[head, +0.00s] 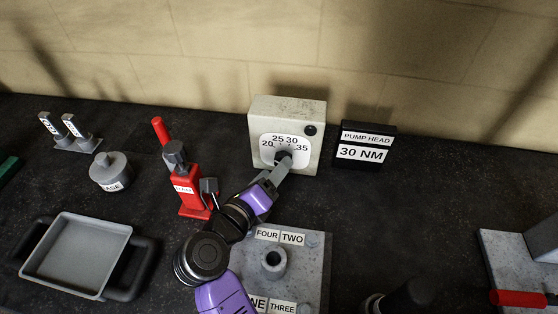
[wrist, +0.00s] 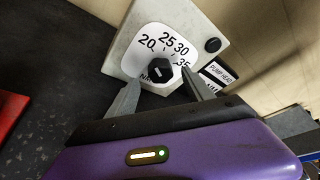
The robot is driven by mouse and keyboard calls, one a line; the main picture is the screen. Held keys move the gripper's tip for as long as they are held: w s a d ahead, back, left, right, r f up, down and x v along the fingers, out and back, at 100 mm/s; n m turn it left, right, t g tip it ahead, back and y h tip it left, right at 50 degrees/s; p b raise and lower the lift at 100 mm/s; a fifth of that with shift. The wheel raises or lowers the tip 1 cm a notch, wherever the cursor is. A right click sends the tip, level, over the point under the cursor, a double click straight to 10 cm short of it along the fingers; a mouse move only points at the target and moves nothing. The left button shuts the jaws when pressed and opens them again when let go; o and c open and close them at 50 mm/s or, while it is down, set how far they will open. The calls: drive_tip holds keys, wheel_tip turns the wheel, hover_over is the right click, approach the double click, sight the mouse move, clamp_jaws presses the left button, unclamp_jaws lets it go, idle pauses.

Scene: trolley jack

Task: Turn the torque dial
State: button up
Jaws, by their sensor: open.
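The torque dial box (head: 305,110) is a pale block with a white scale marked 20, 25, 30 and 35. It stands at the back middle of the bench, and it also shows in the wrist view (wrist: 130,45). Its black knob (wrist: 161,70) has a light pointer line; in the head view the knob is mostly hidden by my fingers. My gripper (wrist: 158,85) is open, with one grey finger on each side of the knob in the wrist view. I cannot tell whether the fingers touch it. My gripper also shows at the dial face in the head view (head: 283,163).
A black sign (head: 366,146) reading "PUMP HEAD 30 NM" stands right of the box. A red jack (head: 190,190) stands to the left. A numbered grey plate (head: 312,262) lies in front. A grey tray (head: 75,255) is at the front left.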

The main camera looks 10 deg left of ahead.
sight(279, 156)
drive_tip(key=shift+x, duration=1.7)
clamp_jaws()
